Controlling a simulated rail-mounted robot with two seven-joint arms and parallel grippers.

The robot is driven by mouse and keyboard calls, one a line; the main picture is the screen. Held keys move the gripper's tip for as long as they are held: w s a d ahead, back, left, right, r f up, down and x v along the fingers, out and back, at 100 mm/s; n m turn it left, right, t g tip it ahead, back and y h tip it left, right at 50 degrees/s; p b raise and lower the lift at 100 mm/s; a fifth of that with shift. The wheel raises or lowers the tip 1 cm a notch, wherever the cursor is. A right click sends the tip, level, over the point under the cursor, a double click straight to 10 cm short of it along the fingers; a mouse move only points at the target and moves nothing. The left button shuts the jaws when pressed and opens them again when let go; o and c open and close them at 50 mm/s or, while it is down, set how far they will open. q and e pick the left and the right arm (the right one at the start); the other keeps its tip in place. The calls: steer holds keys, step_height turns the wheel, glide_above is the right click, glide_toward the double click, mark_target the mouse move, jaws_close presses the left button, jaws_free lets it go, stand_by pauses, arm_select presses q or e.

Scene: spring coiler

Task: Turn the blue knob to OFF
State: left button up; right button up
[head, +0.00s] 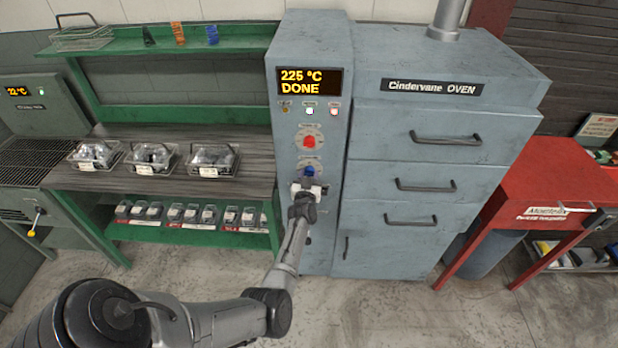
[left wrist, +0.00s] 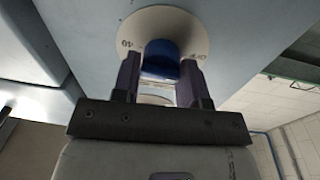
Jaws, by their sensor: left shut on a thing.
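The blue knob (head: 309,171) is on the front of the grey oven's control column, below a red knob (head: 309,142). My left gripper (head: 309,184) reaches it from below and in front. In the left wrist view, the two fingers of the gripper (left wrist: 160,72) stand on either side of the blue knob (left wrist: 162,58) and are shut on it. A pale round dial plate (left wrist: 158,20) with small markings lies behind the knob. Which marking the knob points to cannot be told. My right gripper is not in view.
The oven display (head: 308,82) reads "225 °C DONE", with small indicator lights below it. Oven drawers with handles (head: 445,139) are to the right. A bench (head: 190,175) with wire baskets (head: 213,160) stands to the left, and a red table (head: 560,180) at the far right.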

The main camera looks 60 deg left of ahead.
arm_select(q)
steer(key=shift+n, duration=1.3)
steer(key=o, duration=0.9)
steer(key=shift+s, duration=0.1)
steer(key=v, duration=1.3)
steer(key=shift+d+f+p, duration=0.15)
steer(key=shift+d+p, duration=0.15)
steer(key=shift+d, duration=0.05)
steer(key=shift+s, duration=0.1)
